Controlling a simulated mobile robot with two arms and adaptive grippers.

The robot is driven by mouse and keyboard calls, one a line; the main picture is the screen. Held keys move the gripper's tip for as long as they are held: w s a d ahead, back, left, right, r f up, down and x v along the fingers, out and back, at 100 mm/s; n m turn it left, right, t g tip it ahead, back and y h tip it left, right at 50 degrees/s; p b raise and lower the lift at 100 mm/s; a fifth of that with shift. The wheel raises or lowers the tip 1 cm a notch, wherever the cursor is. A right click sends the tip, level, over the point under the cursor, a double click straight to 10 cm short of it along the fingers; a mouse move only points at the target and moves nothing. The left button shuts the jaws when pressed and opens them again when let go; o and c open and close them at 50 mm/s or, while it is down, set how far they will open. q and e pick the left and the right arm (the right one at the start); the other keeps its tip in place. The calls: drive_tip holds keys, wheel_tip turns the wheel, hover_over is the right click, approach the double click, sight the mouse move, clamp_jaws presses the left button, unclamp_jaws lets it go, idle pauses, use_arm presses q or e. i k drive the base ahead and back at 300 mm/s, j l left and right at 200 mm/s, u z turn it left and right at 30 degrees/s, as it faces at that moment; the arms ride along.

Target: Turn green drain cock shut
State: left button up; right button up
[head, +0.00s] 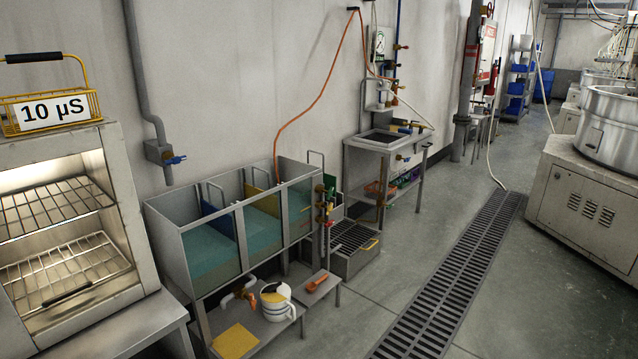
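I cannot make out a green drain cock for certain. A cock with an orange handle (249,296) sits on a grey drain pipe (232,299) below the left part of the three-compartment tank (175,228). A group of small brass and red valves (325,206) stands at the tank's right end; their handles are too small to read. A narrow green part (332,187) shows beside these valves, but I cannot tell what it is. Neither of my grippers is in view.
A white bucket (277,307) and a yellow cloth (235,342) are on the shelf under the tank. An orange tool (317,282) lies on a small stand to the right. A sink bench (386,143) stands beyond. The floor around the drain grate (440,290) is clear.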

sight(330, 193)
drive_tip(key=i, duration=0.55)
drive_tip(key=i+j+z, duration=0.15)
drive_tip(key=i, duration=0.45)
drive_tip(key=i+j, duration=0.15)
drive_tip(key=i, duration=0.4)
drive_tip(key=i+j+z, duration=0.15)
drive_tip(key=i, duration=0.45)
